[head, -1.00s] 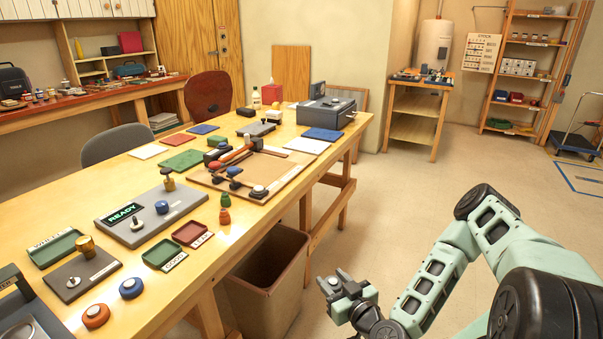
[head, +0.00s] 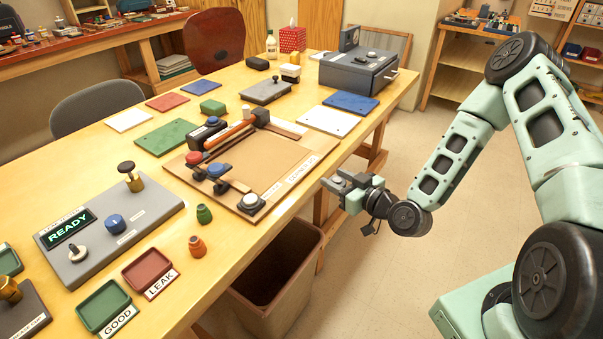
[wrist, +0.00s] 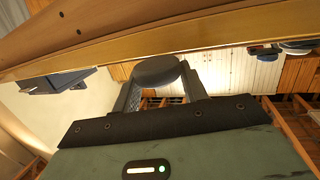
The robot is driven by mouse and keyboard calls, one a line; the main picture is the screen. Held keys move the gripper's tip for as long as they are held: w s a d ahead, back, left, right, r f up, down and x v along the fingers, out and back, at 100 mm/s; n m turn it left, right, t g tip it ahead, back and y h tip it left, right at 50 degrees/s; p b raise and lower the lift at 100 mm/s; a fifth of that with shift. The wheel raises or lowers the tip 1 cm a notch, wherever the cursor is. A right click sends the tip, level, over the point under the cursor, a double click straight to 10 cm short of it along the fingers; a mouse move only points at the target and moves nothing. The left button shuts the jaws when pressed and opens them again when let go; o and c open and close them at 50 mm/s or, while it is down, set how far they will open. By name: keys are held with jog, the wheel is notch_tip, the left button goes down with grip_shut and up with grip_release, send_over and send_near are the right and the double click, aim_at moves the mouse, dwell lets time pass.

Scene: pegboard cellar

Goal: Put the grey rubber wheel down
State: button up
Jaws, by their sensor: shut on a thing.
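The grey rubber wheel (wrist: 156,70) is a dark grey disc in the wrist view, held between the two fingertips of my gripper (wrist: 160,82). In the head view my gripper (head: 346,184) is off the front edge of the table, to the right of the bin. The wheel is small there and hard to tell apart from the fingers. It hangs in the air, touching nothing but the gripper as far as I can see.
The wooden table (head: 225,232) carries a brown board with clamps (head: 262,160), a READY panel (head: 150,212), green and red trays, coloured mats and a grey box (head: 357,72). A brown bin (head: 312,258) stands below its front edge. Open floor lies to the right.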

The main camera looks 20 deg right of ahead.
aim_at(301, 177)
jog(key=w+a+r+n+g+y, duration=0.25)
jog(key=w+a+r+y, duration=0.2)
jog(key=a+r, duration=0.55)
jog(key=shift+n+t+h, duration=0.25)
jog(key=shift+h, duration=0.1)
jog(key=f, duration=0.2)
jog(key=d+f, duration=0.1)
jog(key=f, duration=0.2)
jog(key=d+f+p, duration=0.1)
jog(key=f, duration=0.1)
jog(key=shift+f, duration=0.4)
jog(key=shift+f, duration=0.1)
jog(key=shift+f, duration=0.15)
jog(key=o, duration=1)
jog(key=shift+r, duration=0.2)
